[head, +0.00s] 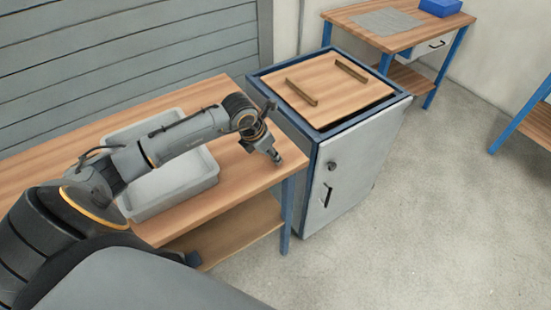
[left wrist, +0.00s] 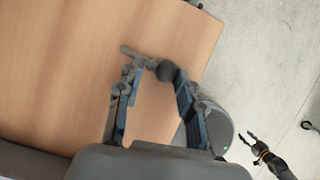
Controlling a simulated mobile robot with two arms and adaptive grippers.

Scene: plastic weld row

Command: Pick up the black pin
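The dark pin (left wrist: 140,56), a short grey rod with a round black knob at one end, shows in the left wrist view over the wooden bench top. My left gripper (left wrist: 152,80) is open, with its two fingers spread apart and the pin across their tips. The knob is by the right-hand fingertip; I cannot tell whether they touch. In the head view my left gripper (head: 274,153) is low over the bench's right end, and I cannot make out the pin there. My right gripper (left wrist: 248,140) shows at the lower right of the left wrist view, fingers apart and empty, beyond the bench.
A grey bin (head: 180,196) stands on the wooden bench (head: 232,150) under my left arm. A cabinet (head: 342,180) with a wooden top and two strips stands beside the bench. Another bench (head: 360,20) with a blue box (head: 440,7) is behind.

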